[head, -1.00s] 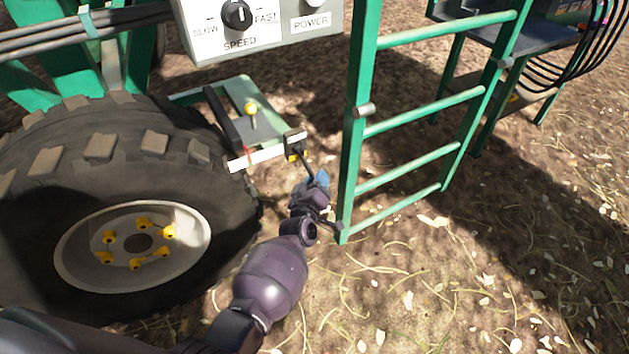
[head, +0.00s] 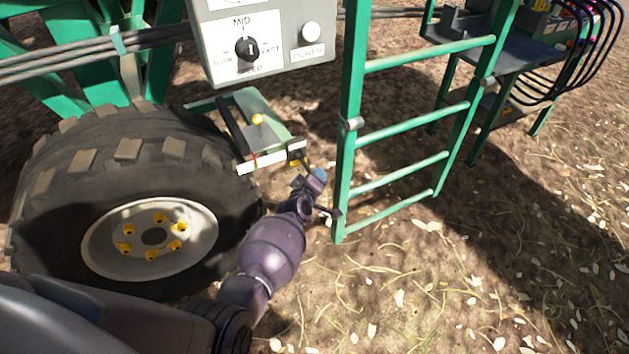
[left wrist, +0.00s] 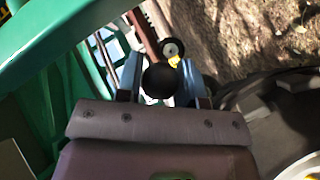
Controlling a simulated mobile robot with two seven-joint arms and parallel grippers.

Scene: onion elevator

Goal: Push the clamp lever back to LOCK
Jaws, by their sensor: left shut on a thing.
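The clamp lever (head: 306,163) is a short dark rod at the end of a bracket with a white strip (head: 272,158). Its pivot is beside a small yellow part. In the left wrist view its black ball knob (left wrist: 160,80) sits between the blue fingertips. My left gripper (head: 319,175) is shut on the knob, just right of the bracket and left of the ladder. The gripper and wrist hide most of the lever in the head view. LOCK lettering cannot be read. My right gripper is not in view.
A green ladder (head: 347,150) stands close to the right of my left gripper. A large tyre (head: 60,185) is at the left. A grey control box (head: 270,50) with a speed dial and power button hangs above.

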